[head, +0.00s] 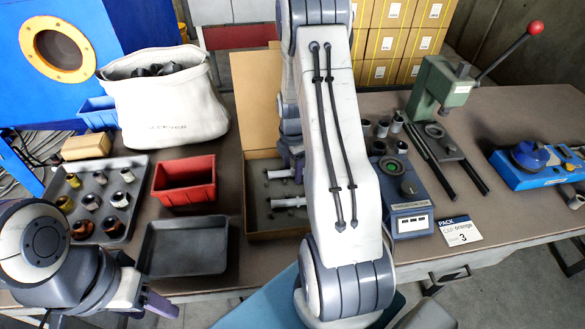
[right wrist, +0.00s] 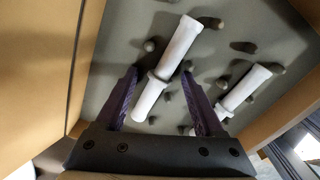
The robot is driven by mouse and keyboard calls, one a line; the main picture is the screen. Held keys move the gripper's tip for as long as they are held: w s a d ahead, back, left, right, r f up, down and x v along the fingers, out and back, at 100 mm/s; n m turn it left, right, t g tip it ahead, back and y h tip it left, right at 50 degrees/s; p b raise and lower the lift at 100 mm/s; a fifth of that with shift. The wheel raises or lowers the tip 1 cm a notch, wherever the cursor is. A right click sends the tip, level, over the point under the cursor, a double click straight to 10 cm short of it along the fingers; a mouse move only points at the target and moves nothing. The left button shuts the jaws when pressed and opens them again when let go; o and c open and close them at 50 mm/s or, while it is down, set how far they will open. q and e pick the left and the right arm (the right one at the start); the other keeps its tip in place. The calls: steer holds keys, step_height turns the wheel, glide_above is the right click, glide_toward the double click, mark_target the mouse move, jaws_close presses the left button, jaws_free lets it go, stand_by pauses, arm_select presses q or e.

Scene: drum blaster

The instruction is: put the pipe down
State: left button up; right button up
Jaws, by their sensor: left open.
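A white pipe (right wrist: 168,62) with a collar near its middle lies in the open cardboard box, on its grey floor. In the right wrist view it lies between the spread purple fingers of my right gripper (right wrist: 160,74), with a gap visible beside it. A second white pipe (right wrist: 244,88) lies to the right, outside the fingers. My right arm hides part of the box. My left gripper (head: 162,304) is open and empty at the lower left.
The cardboard box (head: 248,205) has short grey pegs on its floor and a raised flap behind. Left of it stand a red bin (head: 184,181), an empty dark tray (head: 188,247) and a parts tray (head: 128,222). Right are a blue-grey scale (head: 408,190) and a green press (head: 436,90).

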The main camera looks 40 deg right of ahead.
mark_target(292, 169)
steer(key=shift+r, duration=0.1)
step_height(292, 169, up, 12)
steer(key=a+r+m, duration=0.2)
steer(key=a+r, duration=0.2)
steer(key=a, duration=0.9)
steer(key=s+a+r+m, duration=0.2)
steer(key=s+a, duration=0.3)
steer(key=a, duration=0.7)
steer(key=s+a+m, duration=0.2)
steer(key=s+a, duration=0.2)
steer(key=s, duration=0.4)
steer(key=s+a+r+m+y, duration=0.1)
steer(key=s+a+m, duration=0.2)
steer(key=s+a, duration=0.2)
steer(key=s, duration=0.3)
steer(key=shift+s, duration=0.15)
